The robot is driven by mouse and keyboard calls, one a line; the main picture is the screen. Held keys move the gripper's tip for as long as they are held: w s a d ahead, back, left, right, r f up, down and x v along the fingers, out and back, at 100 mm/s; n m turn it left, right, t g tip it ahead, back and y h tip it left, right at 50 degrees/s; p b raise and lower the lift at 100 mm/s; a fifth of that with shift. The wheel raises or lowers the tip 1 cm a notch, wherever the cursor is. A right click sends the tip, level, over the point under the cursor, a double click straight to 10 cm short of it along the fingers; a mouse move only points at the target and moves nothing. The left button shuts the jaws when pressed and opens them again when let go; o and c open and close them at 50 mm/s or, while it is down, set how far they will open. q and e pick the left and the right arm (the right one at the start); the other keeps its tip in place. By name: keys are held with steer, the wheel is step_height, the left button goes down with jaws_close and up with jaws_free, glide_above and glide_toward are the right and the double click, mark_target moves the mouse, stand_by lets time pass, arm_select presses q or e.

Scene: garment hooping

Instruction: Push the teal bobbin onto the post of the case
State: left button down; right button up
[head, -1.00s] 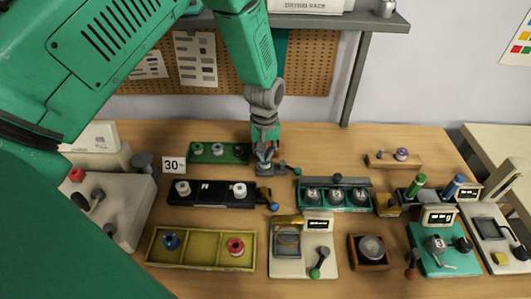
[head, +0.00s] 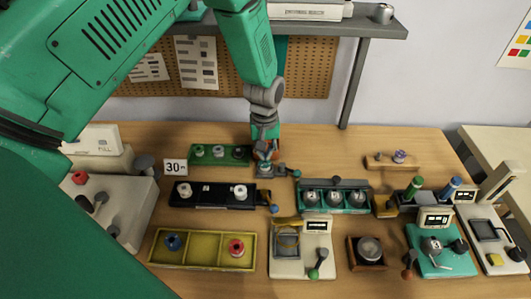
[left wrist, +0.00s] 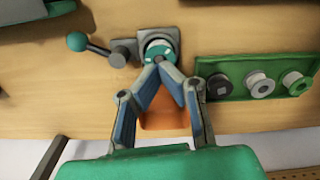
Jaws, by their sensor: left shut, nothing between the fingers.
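The teal bobbin (left wrist: 160,46) shows in the left wrist view, with a teal rim and a pale centre. It sits at the grey case (left wrist: 143,35); whether it is fully down on the post I cannot tell, and the post is hidden. My left gripper (left wrist: 166,66) is shut and empty, its fingertips meeting right at the bobbin's near edge. In the head view my left gripper (head: 264,157) is over the case (head: 277,170) at the back middle of the table, and it hides the bobbin. My right gripper is not in view.
A lever with a teal knob (left wrist: 77,41) sticks out beside the case. A green tray (left wrist: 225,66) with several spools stands close by. An orange piece (left wrist: 163,117) lies behind the fingers. A black holder (head: 213,196) and a teal fixture (head: 334,182) flank the front.

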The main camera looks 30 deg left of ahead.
mark_target(265, 163)
arm_select(q)
step_height(265, 163, up, 8)
steer(key=shift+r, duration=0.15)
stand_by(0.4)
